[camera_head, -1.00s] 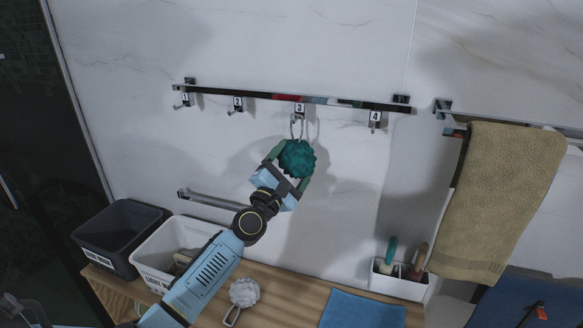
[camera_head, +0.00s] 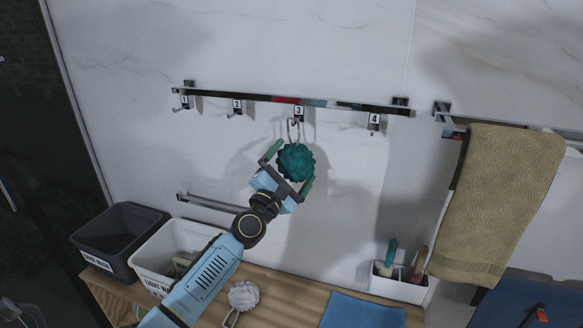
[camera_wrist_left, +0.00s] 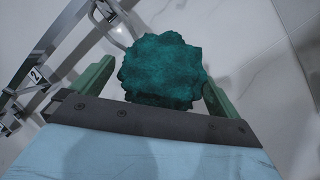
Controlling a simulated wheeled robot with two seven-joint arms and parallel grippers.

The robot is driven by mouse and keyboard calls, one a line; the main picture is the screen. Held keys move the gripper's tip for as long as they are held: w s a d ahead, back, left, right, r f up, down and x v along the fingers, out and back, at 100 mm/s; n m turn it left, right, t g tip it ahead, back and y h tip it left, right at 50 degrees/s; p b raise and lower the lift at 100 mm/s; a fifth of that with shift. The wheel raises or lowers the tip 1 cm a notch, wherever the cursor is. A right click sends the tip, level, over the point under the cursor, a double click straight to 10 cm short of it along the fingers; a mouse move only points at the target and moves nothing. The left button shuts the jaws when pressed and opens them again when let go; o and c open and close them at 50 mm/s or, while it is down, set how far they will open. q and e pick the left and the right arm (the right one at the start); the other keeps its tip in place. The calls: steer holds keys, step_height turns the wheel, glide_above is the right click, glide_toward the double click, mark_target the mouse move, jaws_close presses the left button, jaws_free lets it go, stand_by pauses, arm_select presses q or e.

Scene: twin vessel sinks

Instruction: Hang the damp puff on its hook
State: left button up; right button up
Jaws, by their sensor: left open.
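A dark teal puff (camera_head: 295,162) hangs by its loop (camera_head: 292,130) at hook 3 (camera_head: 298,115) on the wall rail. My left gripper (camera_head: 286,171) is open just below the puff, with one green finger on each side and gaps beside it. In the left wrist view the puff (camera_wrist_left: 163,70) sits between the spread green fingers, with its loop running up toward the rail. A white puff (camera_head: 243,295) with a loop lies on the wooden counter.
Hooks 1 (camera_head: 184,101), 2 (camera_head: 236,108) and 4 (camera_head: 374,121) are empty. A dark bin (camera_head: 118,238) and a white bin (camera_head: 150,250) stand at left. A blue cloth (camera_head: 362,311), a white caddy (camera_head: 398,287) and a hanging tan towel (camera_head: 495,200) are at right.

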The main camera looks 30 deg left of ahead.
arm_select(q)
steer(key=shift+s, duration=0.1)
steer(key=b+v, duration=0.2)
steer(key=v, duration=1.1)
